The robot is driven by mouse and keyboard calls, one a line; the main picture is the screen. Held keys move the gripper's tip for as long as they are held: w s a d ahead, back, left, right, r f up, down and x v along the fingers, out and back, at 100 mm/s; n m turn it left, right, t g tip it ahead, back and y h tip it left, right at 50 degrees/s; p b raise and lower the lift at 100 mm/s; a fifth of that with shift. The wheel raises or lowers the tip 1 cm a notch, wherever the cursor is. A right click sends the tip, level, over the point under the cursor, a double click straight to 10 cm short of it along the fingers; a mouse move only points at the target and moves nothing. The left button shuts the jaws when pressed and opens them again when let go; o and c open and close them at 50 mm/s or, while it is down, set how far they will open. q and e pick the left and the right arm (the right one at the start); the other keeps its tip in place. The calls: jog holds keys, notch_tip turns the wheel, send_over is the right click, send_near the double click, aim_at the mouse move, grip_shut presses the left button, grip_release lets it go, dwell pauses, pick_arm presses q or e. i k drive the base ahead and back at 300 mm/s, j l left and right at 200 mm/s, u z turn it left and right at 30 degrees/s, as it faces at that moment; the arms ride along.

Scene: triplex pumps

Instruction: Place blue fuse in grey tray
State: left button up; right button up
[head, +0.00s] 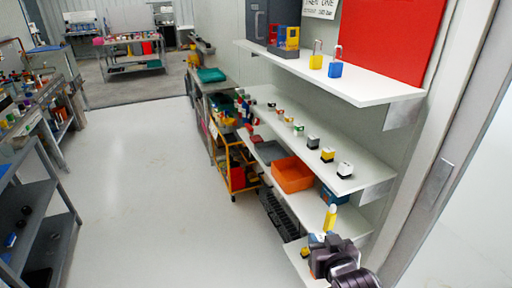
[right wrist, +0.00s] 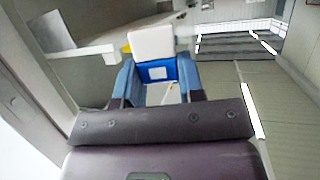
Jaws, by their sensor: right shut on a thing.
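My right gripper (head: 318,241) is at the lower right of the head view, by the near end of the lowest shelf. In the right wrist view its two blue-grey fingers (right wrist: 160,88) are shut on the blue fuse (right wrist: 155,73). The fuse has a blue body with a pale label and a white block at its far end. In the head view the fuse is too small to make out clearly. A grey tray (head: 269,152) lies on a lower shelf, left of an orange bin. My left gripper is not in view.
The orange bin (head: 292,174) and a blue bin (head: 331,198) stand beneath the middle shelf (head: 345,183), which holds a row of small fuses. A yellow object (head: 330,218) is close to my right gripper. The floor (head: 150,190) to the left is clear.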

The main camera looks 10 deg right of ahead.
aim_at(274, 158)
jog(key=i+u, duration=0.35)
jog(key=i, duration=0.15)
jog(key=i+u, duration=0.3)
jog(key=i, duration=0.15)
jog(key=i+l+u, duration=0.1)
jog(key=i+u, duration=0.4)
jog(key=i, duration=0.5)
jog(key=i+j+z, duration=0.2)
jog(key=i, duration=0.95)
jog(key=i+j+z, duration=0.1)
jog(key=i+z, duration=0.3)
jog(key=i, duration=0.45)
jog(key=z, duration=2.5)
